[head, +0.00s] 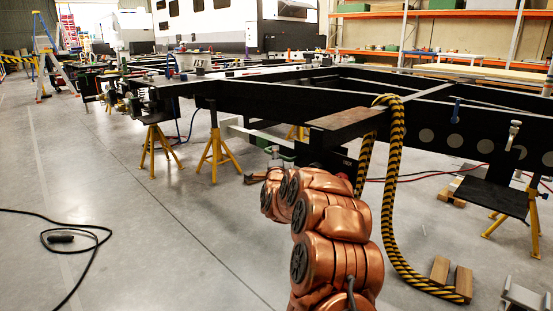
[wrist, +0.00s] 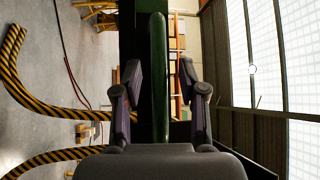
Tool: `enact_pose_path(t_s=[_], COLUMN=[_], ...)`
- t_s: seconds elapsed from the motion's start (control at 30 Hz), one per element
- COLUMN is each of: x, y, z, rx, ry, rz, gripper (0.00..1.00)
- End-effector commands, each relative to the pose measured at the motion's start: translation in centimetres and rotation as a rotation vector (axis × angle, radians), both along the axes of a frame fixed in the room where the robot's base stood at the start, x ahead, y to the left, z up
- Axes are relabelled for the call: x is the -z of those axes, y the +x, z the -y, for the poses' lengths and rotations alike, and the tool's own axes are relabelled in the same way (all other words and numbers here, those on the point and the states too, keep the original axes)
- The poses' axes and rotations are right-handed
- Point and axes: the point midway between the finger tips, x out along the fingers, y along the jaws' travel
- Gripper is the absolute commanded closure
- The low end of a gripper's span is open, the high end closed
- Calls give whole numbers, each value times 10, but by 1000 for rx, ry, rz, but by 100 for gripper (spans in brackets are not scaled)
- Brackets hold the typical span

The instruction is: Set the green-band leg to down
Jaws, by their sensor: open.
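A long green bar (wrist: 158,45) stands upright in the middle of the wrist view, between the fingers of my gripper (wrist: 160,72). My gripper is open, with one finger on each side of the bar and a visible gap on both sides. In the head view my gripper (head: 264,166) is by the dark chassis frame (head: 260,101), partly hidden by my copper arm. A thin green edge (head: 283,156) shows just beyond it, low under the frame. I cannot make out a separate green band, and the bar's lower end is hidden behind my gripper.
A yellow-black striped hose (head: 394,200) hangs over the frame to the floor, right of my arm. Yellow stands (head: 216,155) prop the frame at left. Wooden blocks (head: 439,270) lie at right. A black cable (head: 85,250) lies at left. The floor between is clear.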

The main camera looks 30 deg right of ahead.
Motion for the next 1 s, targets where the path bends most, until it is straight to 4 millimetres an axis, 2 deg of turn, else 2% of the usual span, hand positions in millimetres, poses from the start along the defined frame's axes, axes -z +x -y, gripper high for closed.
enact_pose_path(t_s=[0.2,0.57,0.9,1.0], x=[1,0,-1,-1], y=[9,10,10,10], z=[5,6,6,6], rx=[0,-1,-1,-1], ry=[2,2,2,2], rz=[-1,-1,-1,-1], gripper=[59,59,94,100])
